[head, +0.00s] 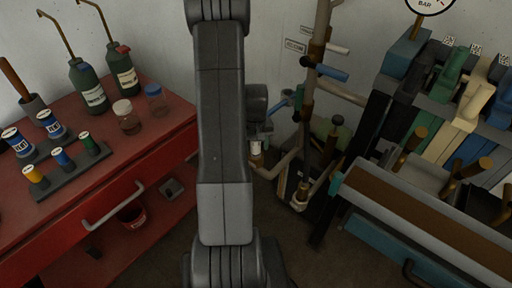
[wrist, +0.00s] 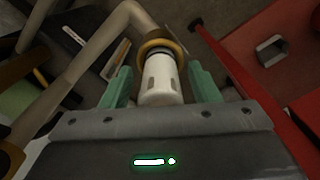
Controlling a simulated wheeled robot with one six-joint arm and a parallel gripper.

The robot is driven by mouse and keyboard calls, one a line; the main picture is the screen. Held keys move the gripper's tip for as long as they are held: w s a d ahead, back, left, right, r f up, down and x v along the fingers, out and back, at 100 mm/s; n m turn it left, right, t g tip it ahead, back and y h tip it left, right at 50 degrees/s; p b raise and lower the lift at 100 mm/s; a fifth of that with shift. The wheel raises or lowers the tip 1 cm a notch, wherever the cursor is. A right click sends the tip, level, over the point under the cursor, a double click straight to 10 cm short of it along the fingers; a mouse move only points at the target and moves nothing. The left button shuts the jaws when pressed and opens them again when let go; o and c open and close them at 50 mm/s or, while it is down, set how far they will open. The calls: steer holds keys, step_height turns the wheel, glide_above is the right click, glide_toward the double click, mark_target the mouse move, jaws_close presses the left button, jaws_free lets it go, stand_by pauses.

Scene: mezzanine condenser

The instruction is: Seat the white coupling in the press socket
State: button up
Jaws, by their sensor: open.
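The white coupling (wrist: 161,82) is a short white cylinder with dark slots in its side. In the wrist view it sits at the end of a beige pipe, against a brass-coloured ring (wrist: 157,46). My gripper (wrist: 160,72) is open, with one green finger on each side of the coupling and a visible gap on both sides. In the head view a small pale piece (head: 256,148), probably the coupling, shows just right of my arm, which hides part of that area. I cannot make out the press socket in either view.
A red cabinet (head: 150,178) with bottles, jars and spools stands at the left. Pipes with a blue-handled valve (head: 331,73) rise along the wall. A blue bench (head: 390,245) with a brown top and several coloured tools behind it is at the right. Some dark floor is clear between them.

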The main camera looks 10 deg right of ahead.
step_height(320, 180, up, 11)
steer(key=shift+f, duration=0.1)
stand_by(0.4)
step_height(320, 180, down, 13)
steer(key=shift+r+b, duration=0.1)
steer(key=shift+b, duration=0.2)
steer(key=shift+r+p, duration=1.6)
steer(key=shift+r, duration=1.05)
